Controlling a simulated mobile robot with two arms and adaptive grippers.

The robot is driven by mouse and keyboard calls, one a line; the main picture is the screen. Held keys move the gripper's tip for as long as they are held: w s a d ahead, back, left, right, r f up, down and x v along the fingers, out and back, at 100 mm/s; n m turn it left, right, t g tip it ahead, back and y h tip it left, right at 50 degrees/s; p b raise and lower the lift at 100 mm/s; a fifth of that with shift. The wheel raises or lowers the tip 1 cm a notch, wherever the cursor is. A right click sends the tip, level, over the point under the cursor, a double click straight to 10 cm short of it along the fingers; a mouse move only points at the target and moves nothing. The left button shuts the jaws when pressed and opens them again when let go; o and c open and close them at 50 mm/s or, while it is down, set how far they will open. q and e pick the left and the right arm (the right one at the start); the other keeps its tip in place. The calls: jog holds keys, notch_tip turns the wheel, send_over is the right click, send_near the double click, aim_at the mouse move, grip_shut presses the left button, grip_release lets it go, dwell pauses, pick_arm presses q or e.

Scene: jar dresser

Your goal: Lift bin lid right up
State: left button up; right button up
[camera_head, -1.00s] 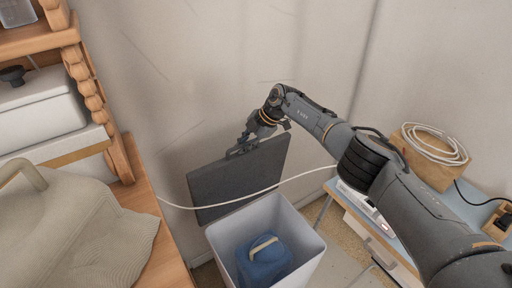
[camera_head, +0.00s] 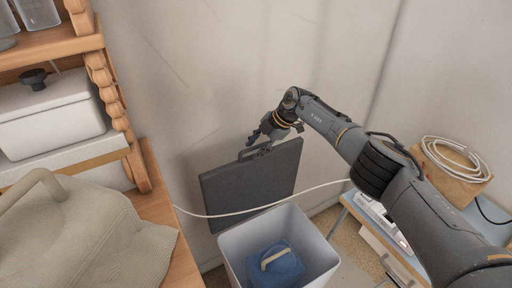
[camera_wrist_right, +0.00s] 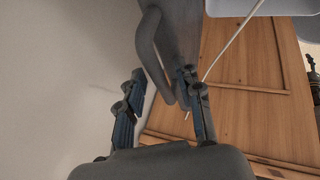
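The bin lid (camera_head: 250,184) is a dark grey panel standing upright along the back edge of the white bin (camera_head: 240,242). Its loop handle (camera_head: 255,152) is on the top edge. My right gripper (camera_head: 261,141) is at this handle, with its fingers spread. In the right wrist view, the fingers of my right gripper (camera_wrist_right: 161,112) are apart, and the grey handle loop (camera_wrist_right: 155,60) shows just ahead of and between them. I see no firm grip on it. My left gripper is not in view.
A blue container (camera_head: 275,265) lies inside the bin. A white cable (camera_head: 310,190) runs across in front of the lid. A wooden dresser (camera_head: 160,225) with a draped cloth stands left. A blue-topped table (camera_head: 440,240) with a coiled cable is at the right.

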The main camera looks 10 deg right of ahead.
jog(key=v, duration=1.2)
